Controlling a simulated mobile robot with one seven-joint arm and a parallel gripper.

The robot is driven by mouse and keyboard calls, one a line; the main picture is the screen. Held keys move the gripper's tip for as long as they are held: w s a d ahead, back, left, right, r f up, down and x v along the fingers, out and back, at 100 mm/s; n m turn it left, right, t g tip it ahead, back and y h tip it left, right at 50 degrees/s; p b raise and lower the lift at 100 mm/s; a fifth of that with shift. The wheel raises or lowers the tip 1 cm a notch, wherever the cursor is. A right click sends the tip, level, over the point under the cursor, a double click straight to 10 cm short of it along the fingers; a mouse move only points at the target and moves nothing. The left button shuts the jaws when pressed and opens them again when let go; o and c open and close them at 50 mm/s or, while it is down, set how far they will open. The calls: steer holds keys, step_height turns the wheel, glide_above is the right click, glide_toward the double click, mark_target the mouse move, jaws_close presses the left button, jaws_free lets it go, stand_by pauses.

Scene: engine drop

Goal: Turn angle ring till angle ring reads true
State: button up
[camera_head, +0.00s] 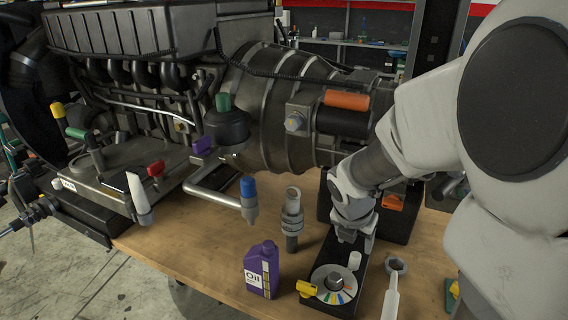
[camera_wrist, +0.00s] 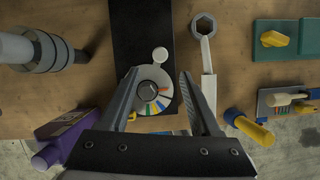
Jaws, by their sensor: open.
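The angle ring (camera_head: 322,273) is a pale disc with coloured marks and a dark round hub, set on a black base plate (camera_head: 324,244). In the wrist view the ring (camera_wrist: 162,86) shows between my gripper's fingers, its lower edge near the gripper body. A white round tab (camera_head: 355,259) stands at its rim, away from the gripper body in the wrist view (camera_wrist: 160,54). A yellow piece (camera_head: 306,288) sits at the ring's left edge. My gripper (camera_wrist: 159,74) is open and empty. In the head view my gripper (camera_head: 355,236) is behind the ring, over the plate.
A purple oil bottle (camera_head: 262,270) stands left of the plate. A ring-ended wrench (camera_head: 390,298) lies to its right. An upright metal socket (camera_head: 292,215) stands behind the bottle. The large engine (camera_head: 270,100) fills the back. Bare wooden bench (camera_head: 200,262) lies at left.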

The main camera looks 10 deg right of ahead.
mark_target(355, 255)
steer(key=b+x, duration=0.3)
steer(key=x, duration=0.7)
jaws_close()
stand_by(1.2)
